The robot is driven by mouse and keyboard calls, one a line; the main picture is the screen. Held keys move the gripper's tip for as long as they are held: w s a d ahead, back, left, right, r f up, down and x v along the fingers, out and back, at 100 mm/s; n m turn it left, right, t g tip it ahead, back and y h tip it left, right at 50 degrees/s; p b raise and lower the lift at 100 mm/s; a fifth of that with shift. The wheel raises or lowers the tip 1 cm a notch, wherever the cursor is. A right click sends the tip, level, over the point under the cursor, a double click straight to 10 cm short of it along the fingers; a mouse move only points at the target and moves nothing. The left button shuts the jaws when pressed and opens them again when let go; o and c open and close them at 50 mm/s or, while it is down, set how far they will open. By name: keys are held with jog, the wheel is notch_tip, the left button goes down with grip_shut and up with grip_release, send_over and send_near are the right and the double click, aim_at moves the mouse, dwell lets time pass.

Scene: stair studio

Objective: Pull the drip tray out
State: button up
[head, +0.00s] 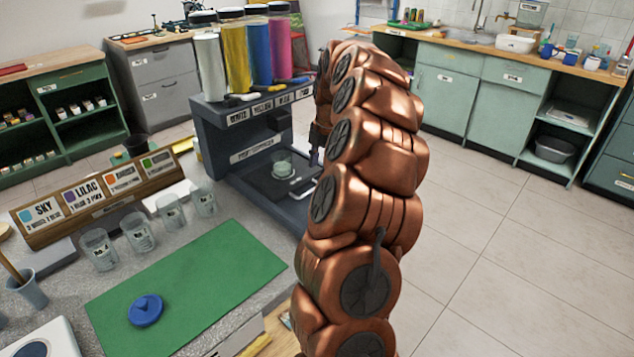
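A dark grey dispenser (215,130) with coloured tubes on top stands at the back of the counter. The dark drip tray (268,186) appears to lie in its base, below the spouts, with a clear glass cup (283,163) over it. How far the tray sits in or out is hard to tell. My copper arm rises in front of the dispenser's right side and hides part of it. A dark bit of my gripper (318,143) shows beside the arm, near the dispenser's right edge. Its fingertips are hidden, and I cannot see contact with the tray.
A green mat (190,285) with a blue lid (146,310) lies in front of the dispenser. Several clear cups (138,232) and a label rack (95,200) stand at left. Open tiled floor (500,240) lies right of my arm, with green cabinets (500,105) behind.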

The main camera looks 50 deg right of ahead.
aim_at(317, 181)
jog(key=f, duration=0.4)
jog(key=w+f+p, duration=0.1)
jog(key=f, duration=0.1)
jog(key=shift+w+f, duration=0.1)
jog(key=shift+f, duration=0.3)
jog(key=shift+c, duration=0.4)
grip_shut()
